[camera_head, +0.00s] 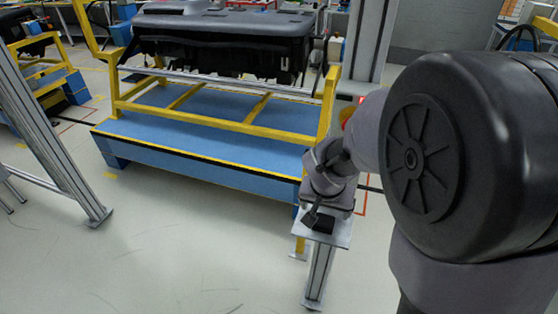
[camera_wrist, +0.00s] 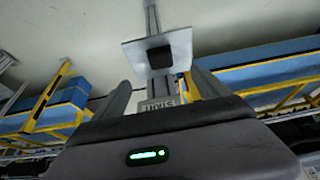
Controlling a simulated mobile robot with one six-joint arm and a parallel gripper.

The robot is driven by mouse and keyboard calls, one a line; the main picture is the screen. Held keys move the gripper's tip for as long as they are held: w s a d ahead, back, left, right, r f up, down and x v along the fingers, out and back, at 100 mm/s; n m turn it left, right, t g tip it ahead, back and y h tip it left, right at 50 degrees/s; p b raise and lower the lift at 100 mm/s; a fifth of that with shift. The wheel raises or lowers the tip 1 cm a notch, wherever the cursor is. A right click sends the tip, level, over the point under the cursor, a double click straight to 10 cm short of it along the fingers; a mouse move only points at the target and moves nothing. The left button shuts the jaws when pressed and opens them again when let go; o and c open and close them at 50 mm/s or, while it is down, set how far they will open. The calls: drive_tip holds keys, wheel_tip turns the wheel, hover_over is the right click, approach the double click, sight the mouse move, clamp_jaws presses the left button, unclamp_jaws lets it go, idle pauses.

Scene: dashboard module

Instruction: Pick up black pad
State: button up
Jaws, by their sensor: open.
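The black pad (camera_head: 319,223) is a small dark block lying on a light square plate (camera_head: 341,233) on top of a metal post. In the wrist view the pad (camera_wrist: 160,57) sits near the middle of the plate (camera_wrist: 180,42), between and beyond my two fingers. My gripper (camera_wrist: 161,80) is open and empty, with one finger on each side of the pad's line. In the head view my gripper (camera_head: 314,208) is just above the pad and partly covers it. I cannot tell the exact gap.
A blue platform (camera_head: 200,130) with a yellow frame (camera_head: 215,122) holding a dark dashboard module (camera_head: 225,40) stands behind the post. A grey metal frame (camera_head: 45,120) stands at the left. The floor in front is clear.

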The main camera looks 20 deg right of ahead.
drive_tip(key=b, duration=0.4)
hover_over(323, 224)
drive_tip(key=s, duration=0.2)
drive_tip(key=f, duration=0.9)
drive_tip(key=shift+w+a+f, duration=0.15)
drive_tip(key=shift+a+f, duration=0.15)
drive_tip(key=shift+a, duration=0.1)
drive_tip(key=b+x, duration=0.2)
drive_tip(key=x, duration=0.3)
drive_tip(key=shift+w+a+f, duration=0.1)
drive_tip(key=shift+f, duration=0.05)
